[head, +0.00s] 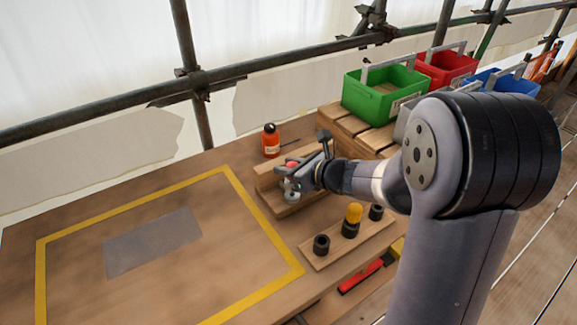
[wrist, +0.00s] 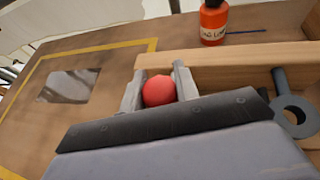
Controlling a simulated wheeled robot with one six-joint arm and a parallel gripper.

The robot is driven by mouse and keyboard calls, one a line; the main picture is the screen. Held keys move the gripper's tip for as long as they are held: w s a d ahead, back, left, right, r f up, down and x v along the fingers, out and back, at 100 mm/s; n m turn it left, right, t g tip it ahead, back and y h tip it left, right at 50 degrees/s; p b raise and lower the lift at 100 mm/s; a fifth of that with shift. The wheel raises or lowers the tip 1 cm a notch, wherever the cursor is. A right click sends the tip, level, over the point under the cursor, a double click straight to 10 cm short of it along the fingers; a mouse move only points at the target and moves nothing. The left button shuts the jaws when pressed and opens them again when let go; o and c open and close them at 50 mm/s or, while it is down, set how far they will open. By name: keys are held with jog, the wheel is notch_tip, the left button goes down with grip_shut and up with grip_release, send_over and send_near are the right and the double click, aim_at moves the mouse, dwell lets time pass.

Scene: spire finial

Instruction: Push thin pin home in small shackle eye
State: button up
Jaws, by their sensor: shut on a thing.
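My gripper (head: 290,172) is shut on a round red knob (wrist: 158,91), which I take for the head of the thin pin. The knob sits between the two grey fingers in the wrist view; the pin's shank is hidden. In the head view the red knob (head: 292,164) shows at the fingertips, over a wooden block stand (head: 268,185). A pale grey metal shackle part (head: 291,193) is just below the fingers. A darker grey piece with a ring eye (wrist: 293,116) stands at the right of the wrist view. I cannot tell how deep the pin sits.
An orange bottle (head: 271,141) stands behind the stand, with a thin blue rod (wrist: 247,31) beside it. A wooden rack (head: 318,263) with black cups and a yellow-topped piece (head: 354,212) is in front. Green (head: 385,100) and red bins stand behind. The yellow-taped area is mostly clear.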

jog(key=shift+f+b, duration=0.8)
jog(key=shift+f, duration=0.1)
jog(key=o, duration=1.1)
jog(key=shift+c, duration=0.2)
jog(key=shift+r, duration=0.1)
jog(key=p+v, duration=0.1)
jog(key=v, duration=0.9)
jog(key=shift+s+d, duration=0.25)
jog(key=shift+s, duration=0.05)
jog(key=shift+r, duration=0.1)
jog(key=b+x, duration=0.1)
jog(key=x, duration=0.9)
jog(key=shift+w+a, duration=0.2)
jog(key=shift+w+a+p, duration=0.15)
jog(key=shift+w+p, duration=0.05)
jog(key=shift+p, duration=0.1)
jog(key=shift+s+r, duration=0.1)
jog(key=shift+r, duration=0.25)
